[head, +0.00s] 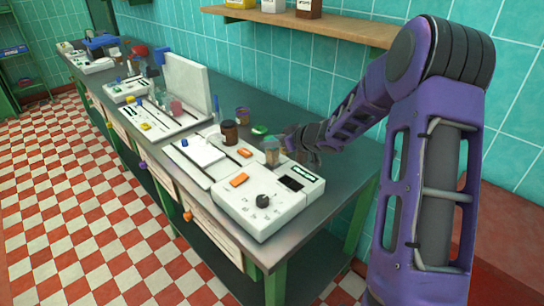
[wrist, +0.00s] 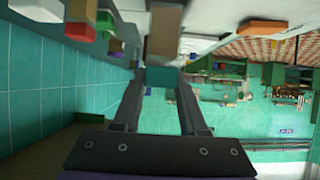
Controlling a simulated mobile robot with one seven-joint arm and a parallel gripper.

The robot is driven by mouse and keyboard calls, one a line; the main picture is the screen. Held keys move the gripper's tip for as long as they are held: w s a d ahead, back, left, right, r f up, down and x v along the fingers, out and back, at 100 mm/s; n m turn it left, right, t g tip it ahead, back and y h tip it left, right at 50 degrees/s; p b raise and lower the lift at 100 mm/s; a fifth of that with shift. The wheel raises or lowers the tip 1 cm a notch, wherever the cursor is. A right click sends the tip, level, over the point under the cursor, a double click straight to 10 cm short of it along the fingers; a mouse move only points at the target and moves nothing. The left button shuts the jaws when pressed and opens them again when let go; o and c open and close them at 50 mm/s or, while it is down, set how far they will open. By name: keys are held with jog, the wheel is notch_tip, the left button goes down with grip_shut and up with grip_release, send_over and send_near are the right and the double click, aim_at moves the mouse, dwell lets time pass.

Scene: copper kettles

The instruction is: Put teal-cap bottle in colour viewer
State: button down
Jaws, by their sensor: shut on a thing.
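My gripper (head: 287,148) reaches in from the right over the back of a white instrument (head: 262,212) with a black knob and a dark display, which seems to be the colour viewer. In the wrist view my gripper (wrist: 160,88) is shut on the teal cap of the teal-cap bottle (wrist: 165,35). The bottle's brownish body extends away from the fingertips. In the head view the bottle (head: 271,155) stands upright at the instrument's back edge. I cannot tell whether its base is inside an opening or just above it.
Orange blocks (head: 238,180) lie on the white equipment. A brown jar (head: 229,133) and a green-topped item (head: 260,130) stand behind on the bench. More white devices line the bench at left. A wooden shelf (head: 300,25) with jars hangs on the tiled wall.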

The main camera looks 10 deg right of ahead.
aim_at(277, 152)
jog(key=shift+f+b, duration=0.4)
jog(key=shift+f, duration=1.8)
jog(key=shift+f, duration=0.2)
jog(key=shift+c, duration=2.2)
grip_release()
jog(key=shift+r, duration=0.25)
jog(key=shift+s+d+r, duration=0.15)
jog(key=shift+s, duration=0.05)
jog(key=p+v, duration=0.1)
jog(key=v, duration=1)
jog(key=shift+s, duration=0.2)
